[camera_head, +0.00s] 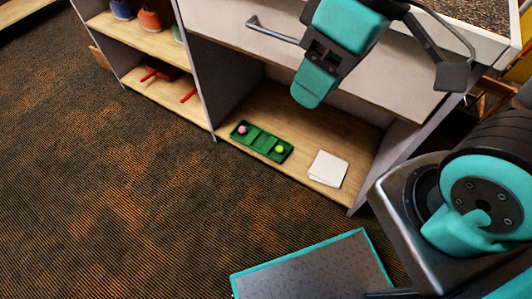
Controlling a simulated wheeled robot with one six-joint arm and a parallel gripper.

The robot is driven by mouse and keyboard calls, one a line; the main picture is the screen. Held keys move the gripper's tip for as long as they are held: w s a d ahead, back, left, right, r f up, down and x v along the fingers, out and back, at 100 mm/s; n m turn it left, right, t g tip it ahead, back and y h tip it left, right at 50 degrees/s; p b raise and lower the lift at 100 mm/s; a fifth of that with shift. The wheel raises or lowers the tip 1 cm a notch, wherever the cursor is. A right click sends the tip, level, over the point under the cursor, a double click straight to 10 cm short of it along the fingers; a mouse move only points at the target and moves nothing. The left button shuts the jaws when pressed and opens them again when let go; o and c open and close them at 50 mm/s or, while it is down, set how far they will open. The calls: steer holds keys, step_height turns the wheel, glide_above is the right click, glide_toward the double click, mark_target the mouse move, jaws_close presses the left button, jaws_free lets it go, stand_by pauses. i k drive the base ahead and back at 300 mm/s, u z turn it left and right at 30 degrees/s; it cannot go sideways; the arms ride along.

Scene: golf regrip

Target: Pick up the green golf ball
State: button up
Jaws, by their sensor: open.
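The green golf ball (280,149) looks yellow-green and small. It sits in the right part of a green divided tray (262,141) on the lower wooden shelf of a cabinet. My gripper (385,80) is at the top, in front of the cabinet's drawer front, with its parts spread apart. It is open, and nothing shows held in it. It appears above and to the right of the tray in the picture, apart from the ball. The ball is not covered by my arm.
A pink ball (242,130) lies in the tray's left end. A white flat item (328,168) lies right of the tray on the shelf (300,120). A drawer handle (272,30) juts out above. Patterned carpet (120,200) lies open at left.

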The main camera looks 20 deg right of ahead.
mark_target(279, 149)
steer(key=u, duration=2.35)
steer(key=i, duration=1.2)
steer(key=z, duration=2.4)
